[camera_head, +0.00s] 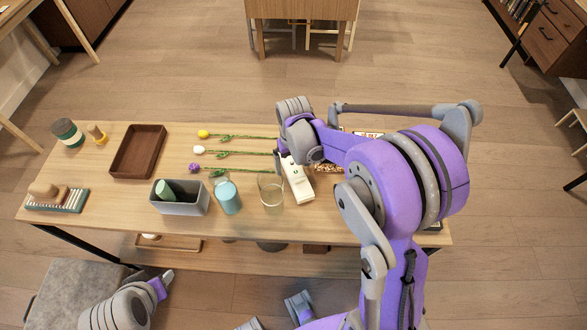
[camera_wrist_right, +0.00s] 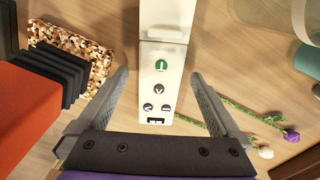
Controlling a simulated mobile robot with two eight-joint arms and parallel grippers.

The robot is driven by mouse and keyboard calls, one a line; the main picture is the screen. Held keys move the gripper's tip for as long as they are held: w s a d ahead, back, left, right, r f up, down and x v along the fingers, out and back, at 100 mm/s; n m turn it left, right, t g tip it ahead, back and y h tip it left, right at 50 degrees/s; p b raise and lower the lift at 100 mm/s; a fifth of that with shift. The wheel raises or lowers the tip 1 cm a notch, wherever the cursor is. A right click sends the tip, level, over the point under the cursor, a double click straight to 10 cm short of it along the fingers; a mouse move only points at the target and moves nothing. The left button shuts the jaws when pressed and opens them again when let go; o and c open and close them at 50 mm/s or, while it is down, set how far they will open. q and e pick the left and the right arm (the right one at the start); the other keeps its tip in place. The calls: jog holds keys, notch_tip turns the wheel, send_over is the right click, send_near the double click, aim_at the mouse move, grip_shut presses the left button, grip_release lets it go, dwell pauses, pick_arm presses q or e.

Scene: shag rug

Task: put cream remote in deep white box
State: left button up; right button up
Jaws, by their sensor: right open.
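The cream remote (camera_head: 298,182) lies on the wooden table, right of the clear glass. In the right wrist view the remote (camera_wrist_right: 162,65) runs up between the fingers, with a green button and several dark ones. My right gripper (camera_wrist_right: 165,100) is open, one finger on each side of the remote, with visible gaps. In the head view its fingers are mostly hidden at the far end of the remote. The deep box (camera_head: 180,208), pale greyish white, stands on the left half of the table with a green object inside. My left gripper (camera_head: 164,280) is low in front of the table; its opening is unclear.
A blue-green tumbler (camera_head: 228,198) and a clear glass (camera_head: 271,192) stand between box and remote. Several flowers (camera_head: 235,153) lie behind them. A brown tray (camera_head: 138,150) is farther left. An orange-red item (camera_wrist_right: 30,110) and a speckled block (camera_wrist_right: 75,50) lie close beside the right gripper.

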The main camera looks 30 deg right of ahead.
grip_shut()
dwell(0.5)
